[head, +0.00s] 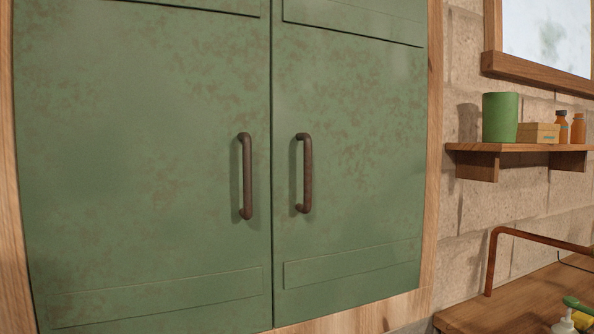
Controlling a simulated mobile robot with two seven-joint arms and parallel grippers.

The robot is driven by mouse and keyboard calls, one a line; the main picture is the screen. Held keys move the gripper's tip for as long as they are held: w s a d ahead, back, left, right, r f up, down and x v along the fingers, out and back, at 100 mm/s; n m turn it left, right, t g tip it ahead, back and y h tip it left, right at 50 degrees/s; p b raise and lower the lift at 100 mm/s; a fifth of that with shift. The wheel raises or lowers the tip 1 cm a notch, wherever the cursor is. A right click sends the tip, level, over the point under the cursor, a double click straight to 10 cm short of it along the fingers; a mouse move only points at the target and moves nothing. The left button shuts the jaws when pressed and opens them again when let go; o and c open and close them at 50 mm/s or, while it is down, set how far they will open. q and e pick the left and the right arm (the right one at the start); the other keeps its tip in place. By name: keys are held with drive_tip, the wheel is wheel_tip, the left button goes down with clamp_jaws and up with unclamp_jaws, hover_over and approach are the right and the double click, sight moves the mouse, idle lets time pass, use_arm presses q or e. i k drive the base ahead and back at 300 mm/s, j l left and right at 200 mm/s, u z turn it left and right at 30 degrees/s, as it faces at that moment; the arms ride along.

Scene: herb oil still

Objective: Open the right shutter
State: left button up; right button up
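Two green, rust-speckled shutters fill the left and middle of the head view, set in a wooden frame. The right shutter (360,150) is closed, its edge meeting the left shutter (140,160) along a thin vertical seam. A brown vertical bar handle (307,173) sits on the right shutter near the seam. A matching handle (246,176) sits on the left shutter. Nothing touches either handle. Neither of my grippers shows in the view.
On the stone wall at right, a wooden shelf (520,147) holds a green cup (500,117), a small box (539,133) and two orange bottles. Below, a wooden counter (520,305) has a copper pipe (491,262). The space before the shutters looks clear.

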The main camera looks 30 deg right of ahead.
sight(348, 84)
drive_tip(key=k+z, duration=0.1)
drive_tip(key=z, duration=1.25)
